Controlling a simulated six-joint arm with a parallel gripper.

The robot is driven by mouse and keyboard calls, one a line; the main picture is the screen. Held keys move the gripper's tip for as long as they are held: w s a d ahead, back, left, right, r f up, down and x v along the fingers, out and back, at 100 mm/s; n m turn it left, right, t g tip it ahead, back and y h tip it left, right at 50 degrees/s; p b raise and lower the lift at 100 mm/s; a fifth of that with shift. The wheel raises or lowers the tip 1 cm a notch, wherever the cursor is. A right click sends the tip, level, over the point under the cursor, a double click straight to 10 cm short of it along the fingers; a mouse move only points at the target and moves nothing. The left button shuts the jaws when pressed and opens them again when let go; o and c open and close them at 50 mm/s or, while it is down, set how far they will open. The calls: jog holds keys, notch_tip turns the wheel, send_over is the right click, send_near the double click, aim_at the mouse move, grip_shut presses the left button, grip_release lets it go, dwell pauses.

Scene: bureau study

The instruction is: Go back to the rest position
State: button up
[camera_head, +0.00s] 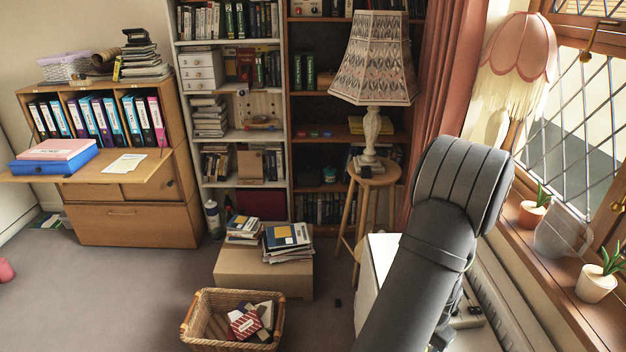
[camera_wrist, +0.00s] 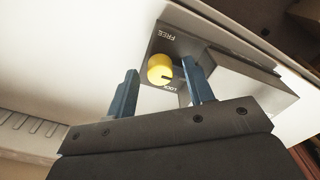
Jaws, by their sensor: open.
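My gripper (camera_wrist: 160,88) shows in the wrist view with two blue fingers spread apart. Between and just beyond the fingertips is a yellow knob (camera_wrist: 160,68) on a dark grey panel. I cannot tell whether the fingers touch the knob. In the head view my dark arm rises at the right and hides the gripper and the knob.
A white surface (camera_head: 378,250) lies beside my arm. The windowsill (camera_head: 560,270) holds potted plants (camera_head: 595,282) at the right. A tall lamp (camera_head: 372,70) stands on a wooden stool (camera_head: 375,174). A wicker basket (camera_head: 195,335) and a cardboard box (camera_head: 240,268) sit on the floor. Open floor (camera_head: 110,300) lies left.

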jog(key=n, duration=0.4)
jog(key=shift+n, duration=2)
jog(key=shift+m, duration=0.3)
jog(key=m, duration=0.2)
jog(key=shift+m, duration=0.4)
jog(key=m, duration=0.4)
jog(key=shift+m, duration=1.2)
jog(key=shift+n, duration=0.3)
